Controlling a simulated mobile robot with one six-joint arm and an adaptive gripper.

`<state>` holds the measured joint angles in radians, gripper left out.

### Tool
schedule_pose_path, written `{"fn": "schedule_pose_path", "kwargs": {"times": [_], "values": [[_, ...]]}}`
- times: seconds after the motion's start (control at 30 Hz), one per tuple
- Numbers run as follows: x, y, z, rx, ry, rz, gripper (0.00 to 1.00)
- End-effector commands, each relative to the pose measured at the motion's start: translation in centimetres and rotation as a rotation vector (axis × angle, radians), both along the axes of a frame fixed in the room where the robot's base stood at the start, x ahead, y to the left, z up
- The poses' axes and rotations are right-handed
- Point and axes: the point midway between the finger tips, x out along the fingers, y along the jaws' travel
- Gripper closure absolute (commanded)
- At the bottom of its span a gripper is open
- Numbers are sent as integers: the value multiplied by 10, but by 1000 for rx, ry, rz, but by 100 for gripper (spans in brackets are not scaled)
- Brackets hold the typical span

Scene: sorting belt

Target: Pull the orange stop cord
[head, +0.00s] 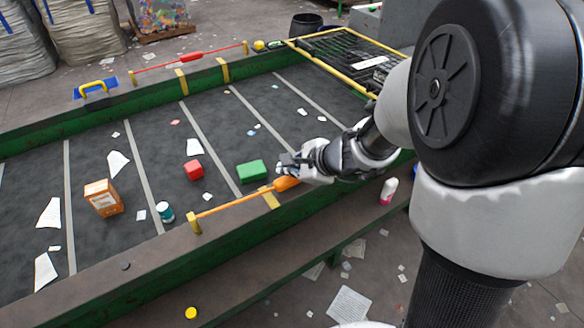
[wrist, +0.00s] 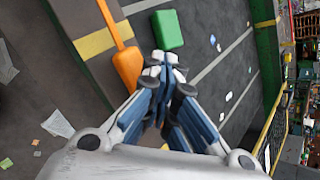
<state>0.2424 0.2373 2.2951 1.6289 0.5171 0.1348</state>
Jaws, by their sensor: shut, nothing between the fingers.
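The orange stop cord (head: 232,205) runs along the near rail of the belt from a yellow post (head: 194,223) on the left. Its thicker orange handle (head: 286,183) is at the right, partly beside my gripper. In the wrist view the orange handle (wrist: 127,68) lies left of the fingers, with the thin cord (wrist: 106,18) leading up from it. My gripper (head: 284,163) is shut and empty, over the belt's near edge just beyond the handle. In the wrist view my gripper's closed fingertips (wrist: 164,62) are right of the handle; I cannot tell whether they touch it.
A green block (head: 252,170) lies on the belt close to my fingertips. A red block (head: 194,170), an orange box (head: 103,198), a small teal-and-white can (head: 165,212) and paper scraps are farther left. A red cord with a red handle (head: 191,56) runs along the far rail.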

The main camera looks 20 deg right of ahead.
Motion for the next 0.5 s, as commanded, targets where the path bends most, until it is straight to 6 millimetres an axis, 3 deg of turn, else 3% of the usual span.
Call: {"fn": "schedule_pose_path", "kwargs": {"times": [0.5], "values": [[0,0,26,-1,2,1,100]]}}
